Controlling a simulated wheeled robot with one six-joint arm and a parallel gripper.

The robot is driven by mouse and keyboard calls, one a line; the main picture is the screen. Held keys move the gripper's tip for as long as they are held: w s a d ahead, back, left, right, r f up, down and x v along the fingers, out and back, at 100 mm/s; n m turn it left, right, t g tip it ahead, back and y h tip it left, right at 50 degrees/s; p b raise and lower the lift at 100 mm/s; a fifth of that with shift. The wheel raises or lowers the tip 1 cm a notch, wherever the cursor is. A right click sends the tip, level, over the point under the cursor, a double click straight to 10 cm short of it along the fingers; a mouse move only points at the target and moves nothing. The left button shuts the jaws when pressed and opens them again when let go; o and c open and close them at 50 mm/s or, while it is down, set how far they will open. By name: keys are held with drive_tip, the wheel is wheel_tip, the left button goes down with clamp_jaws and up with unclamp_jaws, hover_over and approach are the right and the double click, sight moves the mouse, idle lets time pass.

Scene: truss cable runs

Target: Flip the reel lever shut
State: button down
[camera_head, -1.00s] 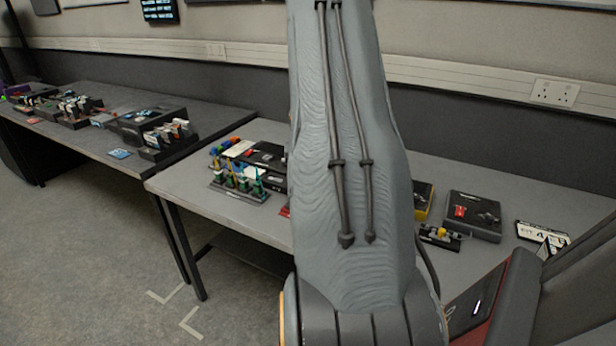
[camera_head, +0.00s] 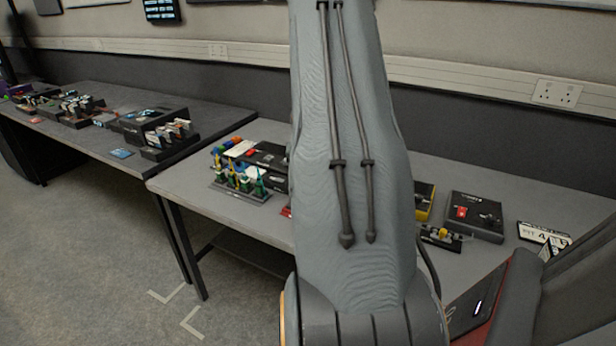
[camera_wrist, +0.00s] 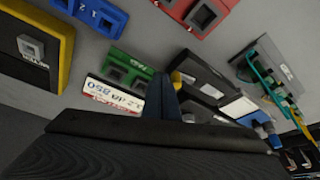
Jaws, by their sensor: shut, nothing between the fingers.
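My gripper (camera_wrist: 162,98) shows at the middle of the wrist view, its dark fingers together and empty above the table. I cannot make out a reel lever for certain in either view. In the wrist view, a black box with a yellow edge (camera_wrist: 38,47) and a grey square part lies to the left. Black cassette-like cases (camera_wrist: 205,75) lie just right of the fingers. In the head view my arm covers the middle of the table, and my gripper is not visible there.
A rack with green cables (camera_wrist: 268,75) stands at right. In the head view, a black box with a red switch (camera_head: 474,216) sits on the right.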

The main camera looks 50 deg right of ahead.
drive_tip(key=shift+w, duration=0.1)
drive_tip(key=shift+w+a+b, duration=0.3)
drive_tip(key=shift+w+b, duration=0.3)
drive_tip(key=shift+w, duration=0.1)
drive_tip(key=shift+a, duration=0.1)
drive_tip(key=shift+s+a, duration=0.15)
drive_tip(key=shift+s, duration=0.15)
drive_tip(key=s, duration=0.2)
drive_tip(key=s+a+r, duration=0.1)
drive_tip(key=shift+s+a, duration=0.1)
drive_tip(key=shift+s, duration=0.3)
drive_tip(key=s+d+b+v, duration=0.1)
drive_tip(key=v, duration=0.8)
drive_tip(key=shift+s+d, duration=0.2)
drive_tip(key=shift+d, duration=0.05)
